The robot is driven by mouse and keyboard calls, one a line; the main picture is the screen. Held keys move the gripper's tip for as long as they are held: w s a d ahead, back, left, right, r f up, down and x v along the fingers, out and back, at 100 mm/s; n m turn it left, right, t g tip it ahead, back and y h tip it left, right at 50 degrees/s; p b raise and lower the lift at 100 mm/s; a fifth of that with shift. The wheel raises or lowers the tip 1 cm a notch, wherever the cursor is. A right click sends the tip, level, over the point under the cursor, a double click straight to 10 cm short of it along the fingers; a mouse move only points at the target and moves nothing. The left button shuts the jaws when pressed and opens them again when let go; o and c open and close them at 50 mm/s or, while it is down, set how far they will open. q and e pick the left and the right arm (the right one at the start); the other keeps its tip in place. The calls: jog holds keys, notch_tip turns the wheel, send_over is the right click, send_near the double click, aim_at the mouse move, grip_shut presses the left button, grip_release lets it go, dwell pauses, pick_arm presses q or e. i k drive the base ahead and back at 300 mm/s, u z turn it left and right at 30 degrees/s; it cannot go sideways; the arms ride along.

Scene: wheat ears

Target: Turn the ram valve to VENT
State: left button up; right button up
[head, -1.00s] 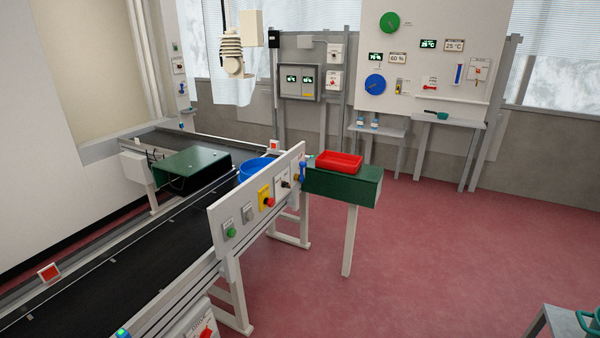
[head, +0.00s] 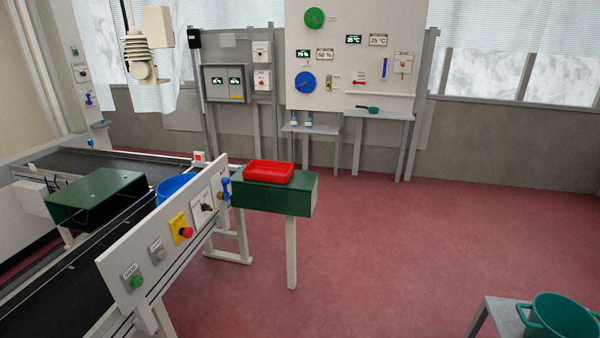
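No label reading ram valve or VENT is legible in the head view, so I cannot tell for certain which control it is. A blue lever handle (head: 225,189) stands upright at the far end of the conveyor's control panel (head: 120,264). Another small blue handle (head: 88,98) is on the wall column at the far left. Neither of my grippers is in view.
The conveyor (head: 52,306) with a green hood (head: 97,196) and blue bowl (head: 172,188) fills the left. A green stand (head: 300,199) bears a red tray (head: 268,171). A table (head: 497,313) with a teal pot (head: 560,318) is at lower right. Red floor between is clear.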

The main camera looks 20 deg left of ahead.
aim_at(224, 181)
jog(key=z, duration=0.35)
jog(key=i, duration=1.6)
jog(key=u, duration=0.75)
